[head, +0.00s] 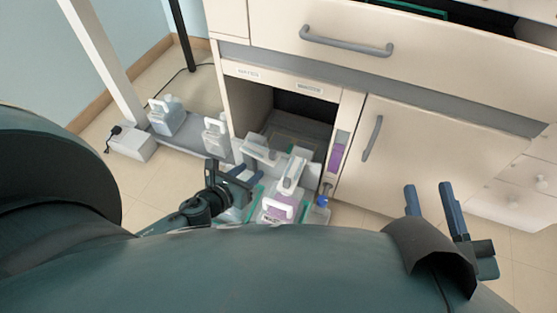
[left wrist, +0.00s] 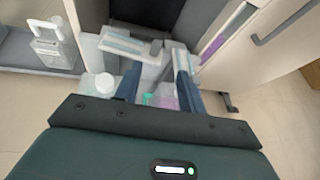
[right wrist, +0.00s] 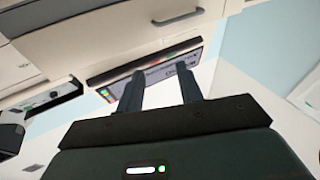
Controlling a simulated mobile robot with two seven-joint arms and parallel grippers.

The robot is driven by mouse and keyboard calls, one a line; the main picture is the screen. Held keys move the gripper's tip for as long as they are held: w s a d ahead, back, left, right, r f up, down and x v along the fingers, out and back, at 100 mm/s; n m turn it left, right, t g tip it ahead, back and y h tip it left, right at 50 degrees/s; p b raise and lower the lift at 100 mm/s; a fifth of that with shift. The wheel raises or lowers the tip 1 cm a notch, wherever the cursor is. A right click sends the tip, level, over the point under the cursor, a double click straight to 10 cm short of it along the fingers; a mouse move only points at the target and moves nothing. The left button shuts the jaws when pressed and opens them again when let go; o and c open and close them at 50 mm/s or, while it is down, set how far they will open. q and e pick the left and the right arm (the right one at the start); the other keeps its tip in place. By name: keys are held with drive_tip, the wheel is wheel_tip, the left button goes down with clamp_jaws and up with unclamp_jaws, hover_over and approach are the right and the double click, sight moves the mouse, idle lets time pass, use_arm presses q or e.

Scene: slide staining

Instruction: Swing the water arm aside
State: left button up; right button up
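A pale, flat arm-like piece (head: 262,150), which looks like the water arm, stands at the front of the low open bay in the cabinet. In the left wrist view it (left wrist: 125,46) lies just beyond my fingertips, with a grey knob (left wrist: 155,48) at its right end. A second pale arm (head: 293,172) stands to its right. My left gripper (head: 233,174) is open, low in front of the bay; its fingers (left wrist: 157,72) are apart, and I see nothing clamped between them. My right gripper (head: 432,200) is open and empty, well to the right, before the cabinet front.
A jug with purple contents (head: 278,209) stands in front of the bay. White jugs (head: 167,116) (head: 216,137) stand on the left. Floor at the lower left (head: 150,185) is clear.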

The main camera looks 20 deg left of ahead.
use_arm(q)
drive_tip(key=w+f+m, duration=0.1)
drive_tip(key=b, duration=0.2)
approach(272, 152)
wheel_tip(272, 152, down, 2)
drive_tip(key=w, duration=0.3)
drive_tip(key=b+x, duration=0.2)
drive_tip(key=x, duration=0.3)
drive_tip(key=shift+w+d+f, duration=0.2)
drive_tip(key=shift+w+f, duration=0.05)
drive_tip(key=shift+w, duration=0.05)
drive_tip(key=shift+w+d+f, duration=0.1)
drive_tip(key=shift+w+f, duration=0.05)
drive_tip(key=shift+w, duration=0.45)
use_arm(e)
drive_tip(key=shift+w+r+n+t+y, duration=0.2)
drive_tip(key=shift+r+n+t+y, duration=0.05)
drive_tip(key=shift+r+n+y, duration=0.25)
drive_tip(key=shift+w+r+n+t+y, duration=0.25)
drive_tip(key=shift+r+n+t+y, duration=0.1)
drive_tip(key=shift+r+y, duration=0.2)
drive_tip(key=shift+w+r+n+t+y, duration=0.2)
drive_tip(key=shift+r+n+y, duration=0.25)
drive_tip(key=shift+r, duration=0.15)
use_arm(q)
drive_tip(key=shift+c, duration=0.2)
clamp_jaws()
